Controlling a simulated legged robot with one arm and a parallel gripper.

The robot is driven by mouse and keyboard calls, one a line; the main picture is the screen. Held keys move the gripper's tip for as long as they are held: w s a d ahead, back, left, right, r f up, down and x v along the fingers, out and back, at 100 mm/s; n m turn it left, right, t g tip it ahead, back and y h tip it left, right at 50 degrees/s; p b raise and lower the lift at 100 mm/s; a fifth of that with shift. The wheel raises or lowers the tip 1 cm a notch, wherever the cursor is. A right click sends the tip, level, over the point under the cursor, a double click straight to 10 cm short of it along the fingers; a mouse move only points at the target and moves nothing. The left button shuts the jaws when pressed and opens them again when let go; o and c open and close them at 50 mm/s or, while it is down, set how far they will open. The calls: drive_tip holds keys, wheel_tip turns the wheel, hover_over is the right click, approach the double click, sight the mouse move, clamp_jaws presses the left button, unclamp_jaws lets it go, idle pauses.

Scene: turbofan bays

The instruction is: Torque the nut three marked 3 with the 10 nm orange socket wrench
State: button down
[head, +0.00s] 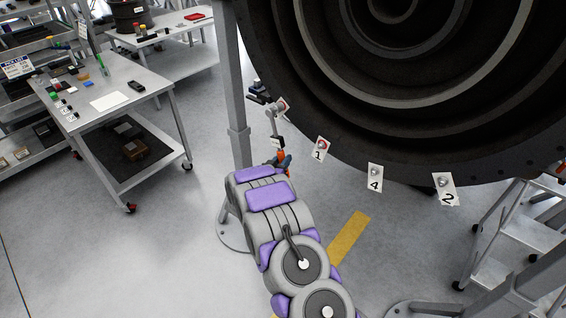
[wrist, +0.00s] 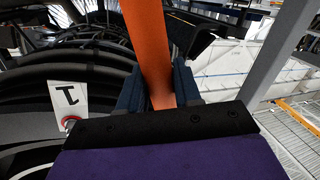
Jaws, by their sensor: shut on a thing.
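My gripper (head: 283,161) is shut on the orange socket wrench (wrist: 150,45), with its dark blue fingers on both sides of the handle. In the head view the grey wrench shaft (head: 271,123) rises from my gripper, and its head reaches the rim of the large dark turbofan (head: 330,120). A white tag (head: 284,103) there is partly hidden by the wrench head, and its number cannot be read. The nut at that tag is hidden, so I cannot tell whether the socket sits on it. No tag with a readable 3 shows.
Tags 1 (head: 320,149), 4 (head: 375,178) and 2 (head: 446,190) sit along the turbofan's lower rim with nuts. A grey stand post (head: 238,100) is close left of the wrench. A workbench (head: 120,85) stands left, steps (head: 515,215) right. Floor between is clear.

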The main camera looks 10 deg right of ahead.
drive_tip(key=shift+w+a+f+m+b, duration=0.15)
drive_tip(key=shift+w+a+m+b, duration=0.25)
drive_tip(key=shift+w, duration=0.2)
drive_tip(key=shift+w+a+f+m+b, duration=0.15)
drive_tip(key=shift+w+a+m+b, duration=0.45)
drive_tip(key=shift+w, duration=0.15)
idle(0.3)
drive_tip(key=p+v, duration=0.1)
drive_tip(key=v, duration=0.5)
drive_tip(key=shift+a+n+p, duration=0.2)
drive_tip(key=shift+n+p, duration=0.1)
idle(1.0)
drive_tip(key=shift+w+f, duration=0.1)
drive_tip(key=shift+w, duration=0.05)
